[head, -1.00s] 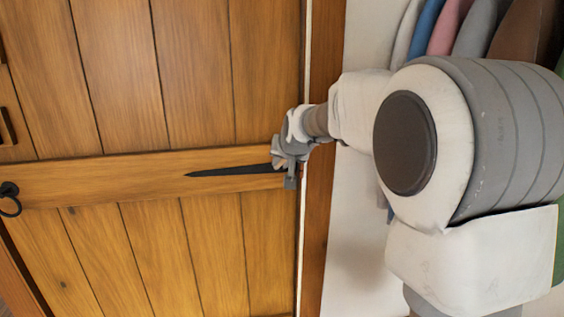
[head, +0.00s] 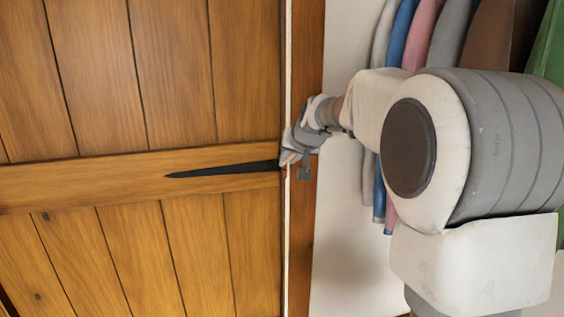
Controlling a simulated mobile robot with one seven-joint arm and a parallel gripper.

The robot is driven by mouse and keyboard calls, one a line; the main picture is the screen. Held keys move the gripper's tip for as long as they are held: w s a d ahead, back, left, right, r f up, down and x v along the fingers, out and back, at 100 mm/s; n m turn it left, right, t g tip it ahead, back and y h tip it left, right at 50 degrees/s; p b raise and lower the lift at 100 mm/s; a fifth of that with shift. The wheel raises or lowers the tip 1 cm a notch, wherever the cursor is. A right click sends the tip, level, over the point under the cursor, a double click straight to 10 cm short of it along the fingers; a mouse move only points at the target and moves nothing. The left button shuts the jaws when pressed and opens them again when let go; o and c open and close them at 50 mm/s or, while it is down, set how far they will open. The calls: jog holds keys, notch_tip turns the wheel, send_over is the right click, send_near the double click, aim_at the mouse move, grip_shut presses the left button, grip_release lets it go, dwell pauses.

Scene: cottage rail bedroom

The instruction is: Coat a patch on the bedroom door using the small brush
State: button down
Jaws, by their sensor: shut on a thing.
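The wooden bedroom door (head: 120,236) fills the left half of the head view, with vertical planks, a cross rail and a black strap hinge (head: 222,170). My gripper (head: 287,160) is at the door's hinge-side edge, by the wide end of the strap. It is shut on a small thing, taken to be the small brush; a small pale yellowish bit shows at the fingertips. The fingers and wrist hide most of it. I cannot tell whether it touches the door. No coated patch can be made out on the planks.
The wooden door frame (head: 303,245) and a pale wall (head: 345,255) stand right of the door. Several hanging garments, including a blue one (head: 400,35) and a green one (head: 548,55), are behind my arm. The door's face to the left is clear.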

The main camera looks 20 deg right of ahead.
jog(key=a+p, duration=0.2)
jog(key=a, duration=0.4)
jog(key=shift+a+p, duration=0.25)
jog(key=shift+p, duration=0.1)
dwell(0.5)
jog(key=s+b, duration=0.3)
jog(key=s, duration=0.3)
dwell(0.4)
jog(key=s+b, duration=0.1)
jog(key=s, duration=0.2)
dwell(0.3)
dwell(0.4)
